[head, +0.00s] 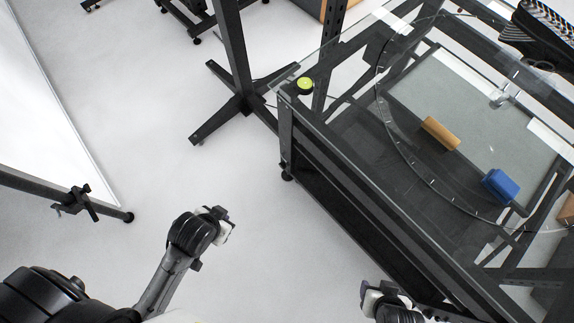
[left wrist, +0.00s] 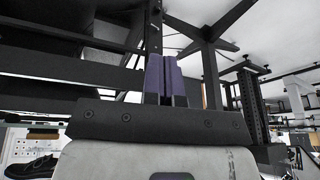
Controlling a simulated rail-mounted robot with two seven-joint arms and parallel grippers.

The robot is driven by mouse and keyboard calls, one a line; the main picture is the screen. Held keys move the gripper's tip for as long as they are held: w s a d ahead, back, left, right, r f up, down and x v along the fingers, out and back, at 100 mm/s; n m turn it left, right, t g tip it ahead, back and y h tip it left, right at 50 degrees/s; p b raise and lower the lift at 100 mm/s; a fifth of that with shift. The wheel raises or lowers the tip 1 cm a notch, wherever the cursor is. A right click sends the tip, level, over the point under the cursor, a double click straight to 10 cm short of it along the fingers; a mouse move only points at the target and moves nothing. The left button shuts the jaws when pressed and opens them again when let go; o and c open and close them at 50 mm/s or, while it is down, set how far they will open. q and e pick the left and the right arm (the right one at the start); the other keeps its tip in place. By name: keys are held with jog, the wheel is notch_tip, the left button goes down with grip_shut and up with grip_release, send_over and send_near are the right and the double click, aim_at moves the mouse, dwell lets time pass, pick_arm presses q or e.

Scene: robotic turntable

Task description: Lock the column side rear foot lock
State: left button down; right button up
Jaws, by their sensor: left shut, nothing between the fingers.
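The glass-topped turntable frame (head: 345,170) stands at the right in the head view. A small dark foot (head: 287,174) shows under its corner nearest the column; a lock lever on it is too small to make out. The black column (head: 233,50) stands on a crossed base just behind that corner. My left gripper (head: 226,228) is below and left of this foot, apart from it. In the left wrist view its purple fingers (left wrist: 161,78) are together and empty. My right gripper (head: 368,293) is at the bottom edge by the frame's lower side; its fingers cannot be made out.
A white panel (head: 45,110) on a dark stand is at the left. The pale floor (head: 150,100) between panel and frame is clear.

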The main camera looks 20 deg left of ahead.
pick_arm(q)
jog(key=w+a+f+m+t+y+b, duration=0.1)
jog(key=w+a+f+t+y+b, duration=0.15)
jog(key=w+f+b, duration=0.5)
jog(key=w+a+f+t+y+b, duration=0.1)
jog(key=w+f+t+b, duration=0.15)
jog(key=w+f, duration=0.9)
jog(key=w+d+f+m+t+h+b, duration=0.1)
jog(key=w+d+f+m+t+b, duration=0.1)
jog(key=d+f, duration=0.3)
jog(key=w+d+f+m+t+h+b, duration=0.1)
jog(key=w+d+f+m+h+b, duration=0.1)
jog(key=d+f, duration=0.4)
notch_tip(320, 180, down, 4)
jog(key=w+m+b, duration=0.1)
jog(key=m, duration=0.1)
jog(key=shift+w+f+m+t, duration=0.2)
jog(key=shift+m+t, duration=0.1)
jog(key=shift+t, duration=0.1)
jog(key=shift+h, duration=0.25)
